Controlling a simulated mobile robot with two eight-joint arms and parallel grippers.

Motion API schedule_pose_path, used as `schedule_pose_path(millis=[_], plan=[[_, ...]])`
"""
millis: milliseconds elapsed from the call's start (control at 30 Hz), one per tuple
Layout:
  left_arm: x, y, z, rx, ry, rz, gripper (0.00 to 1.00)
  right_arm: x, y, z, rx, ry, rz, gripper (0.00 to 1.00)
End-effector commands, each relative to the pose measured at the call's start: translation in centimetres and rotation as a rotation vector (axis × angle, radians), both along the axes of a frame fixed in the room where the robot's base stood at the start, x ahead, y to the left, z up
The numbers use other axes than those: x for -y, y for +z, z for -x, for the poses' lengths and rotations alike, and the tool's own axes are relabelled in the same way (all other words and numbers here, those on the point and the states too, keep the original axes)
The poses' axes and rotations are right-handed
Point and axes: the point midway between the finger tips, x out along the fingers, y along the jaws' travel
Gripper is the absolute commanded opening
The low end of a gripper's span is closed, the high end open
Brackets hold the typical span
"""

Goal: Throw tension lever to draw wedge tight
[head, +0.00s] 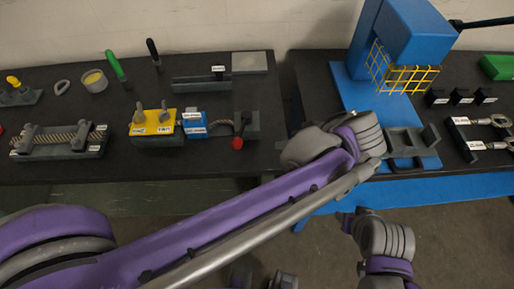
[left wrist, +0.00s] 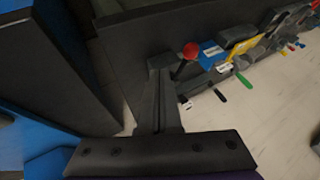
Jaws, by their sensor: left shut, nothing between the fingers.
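The tension lever with its red knob (head: 237,142) stands at the right end of the chain drive unit on the left bench, with the knob towards the front edge. The unit has a blue labelled block (head: 194,125) and a yellow plate (head: 152,122) with two grey pegs. In the left wrist view the red knob (left wrist: 191,50) is close, just right of my left gripper (left wrist: 160,64). That gripper is shut and empty, with a visible gap to the knob. In the head view my left wrist is right of the lever and its fingers are hard to make out. The wedge cannot be told apart.
Green and black handles (head: 115,65) stand behind the unit. A blue press (head: 405,35) with a yellow guard stands on the right bench. A narrow gap separates the benches. My left arm crosses the front.

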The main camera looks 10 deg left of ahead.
Motion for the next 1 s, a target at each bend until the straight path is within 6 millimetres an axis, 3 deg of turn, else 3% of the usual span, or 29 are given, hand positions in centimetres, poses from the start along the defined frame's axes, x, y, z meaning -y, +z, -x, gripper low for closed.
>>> schedule_pose_path(millis=[133,567,1000], plan=[[0.7,0.3,-0.1,0.021,0.012,-0.014,0.00,0.0,0.0,0.0,0.000,0.000,0.000,0.50],[0.1,-0.4,-0.5,0.019,0.015,-0.013,0.00,0.0,-0.1,0.0,0.000,0.000,0.000,0.50],[-4.8,-7.1,-3.2,0.018,0.015,-0.012,0.00,0.0,-0.4,0.1,-0.002,0.000,0.000,0.50]])
